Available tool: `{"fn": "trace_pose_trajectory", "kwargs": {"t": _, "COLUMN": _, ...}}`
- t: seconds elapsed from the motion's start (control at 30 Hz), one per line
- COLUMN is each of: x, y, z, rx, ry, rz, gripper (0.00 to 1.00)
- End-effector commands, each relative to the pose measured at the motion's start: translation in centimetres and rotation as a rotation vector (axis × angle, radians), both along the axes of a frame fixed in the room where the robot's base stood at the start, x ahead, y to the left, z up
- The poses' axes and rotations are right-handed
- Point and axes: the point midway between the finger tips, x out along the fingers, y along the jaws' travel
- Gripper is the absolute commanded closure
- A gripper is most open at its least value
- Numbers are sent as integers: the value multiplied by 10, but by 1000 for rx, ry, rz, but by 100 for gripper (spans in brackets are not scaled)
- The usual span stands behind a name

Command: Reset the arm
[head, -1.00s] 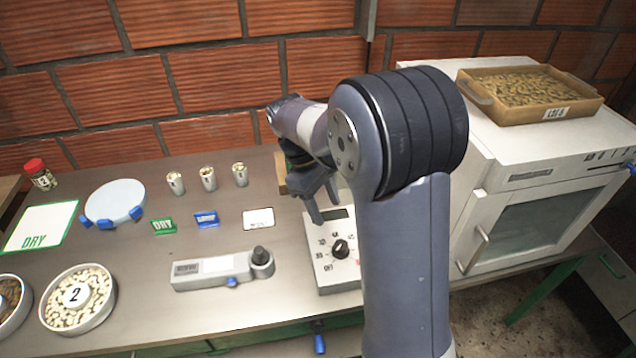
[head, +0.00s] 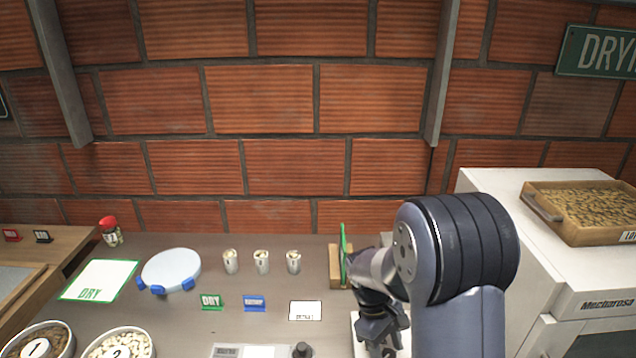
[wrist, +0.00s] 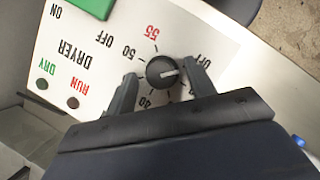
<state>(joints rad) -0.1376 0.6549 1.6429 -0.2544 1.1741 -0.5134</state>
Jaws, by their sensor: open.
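My gripper (head: 382,335) is at the lower right of centre in the head view, above the dryer control panel (head: 358,322), which is mostly hidden behind my arm. In the wrist view the open fingers of my gripper (wrist: 163,88) stand on either side of the black dial knob (wrist: 164,72). I cannot tell whether they touch it. The white panel (wrist: 92,50) carries dial numbers, the word DRYER, and a red RUN and a green DRY label. The gripper holds nothing.
A white oven (head: 500,225) with a wooden tray of beans (head: 545,212) on top stands at the right. A brick wall is behind.

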Motion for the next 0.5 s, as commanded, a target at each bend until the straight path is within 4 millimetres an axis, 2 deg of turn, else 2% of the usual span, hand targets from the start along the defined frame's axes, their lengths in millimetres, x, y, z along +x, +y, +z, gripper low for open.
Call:
{"fn": "trace_pose_trajectory", "kwargs": {"t": 0.27, "x": 1, "y": 1, "z": 3, "rx": 1, "ry": -2, "rz": 3, "gripper": 48}}
{"fn": "trace_pose_trajectory", "kwargs": {"t": 0.37, "x": 4, "y": 3, "z": 10, "rx": 0, "ry": -4, "rz": 12, "gripper": 48}}
{"fn": "trace_pose_trajectory", "kwargs": {"t": 0.5, "x": 10, "y": 9, "z": 30, "rx": 1, "ry": -6, "rz": 12, "gripper": 48}}
